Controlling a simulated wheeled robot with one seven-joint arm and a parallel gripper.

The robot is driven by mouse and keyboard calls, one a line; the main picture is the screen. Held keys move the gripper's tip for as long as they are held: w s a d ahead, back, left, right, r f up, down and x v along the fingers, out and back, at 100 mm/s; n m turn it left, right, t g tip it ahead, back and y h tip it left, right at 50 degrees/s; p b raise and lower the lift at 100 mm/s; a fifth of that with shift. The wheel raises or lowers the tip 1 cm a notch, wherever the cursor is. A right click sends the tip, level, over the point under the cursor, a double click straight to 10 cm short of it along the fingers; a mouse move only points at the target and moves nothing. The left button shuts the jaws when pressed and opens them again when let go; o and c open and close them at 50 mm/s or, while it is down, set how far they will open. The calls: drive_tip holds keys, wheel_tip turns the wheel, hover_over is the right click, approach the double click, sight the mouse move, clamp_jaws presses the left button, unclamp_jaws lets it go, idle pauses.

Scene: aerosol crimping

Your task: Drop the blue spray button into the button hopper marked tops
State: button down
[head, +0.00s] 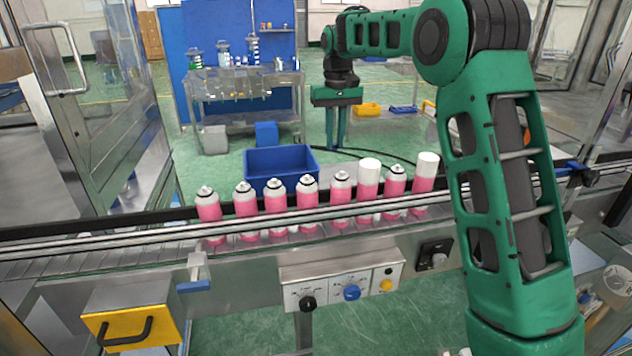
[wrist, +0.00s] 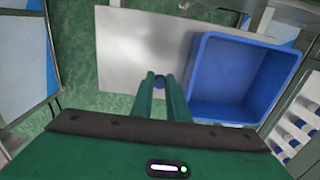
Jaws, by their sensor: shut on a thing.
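My gripper (head: 336,146) points down, to the right of a blue open bin (head: 281,148) behind the conveyor. In the wrist view my gripper (wrist: 160,80) is shut on the small round blue spray button (wrist: 160,82), held between the fingertips. The blue bin (wrist: 243,125) lies to the right of the fingers there, and its visible floor looks empty. The fingertips are over a pale grey plate (wrist: 130,45) beside the bin, apart from the bin's wall. I read no "tops" mark on the bin, so I cannot tell whether it is the button hopper.
A conveyor with metal rails (head: 130,238) crosses the front, carrying several pink cans (head: 276,205), some with white caps. A control panel (head: 340,284) hangs below it. A metal bench (head: 250,85) stands behind. Glass guard doors flank both sides.

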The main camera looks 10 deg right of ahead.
wheel_tip(320, 180, down, 10)
drive_tip(key=shift+d+f, duration=0.1)
drive_tip(key=shift+d, duration=0.05)
idle(0.4)
drive_tip(key=c, duration=1.7)
unclamp_jaws()
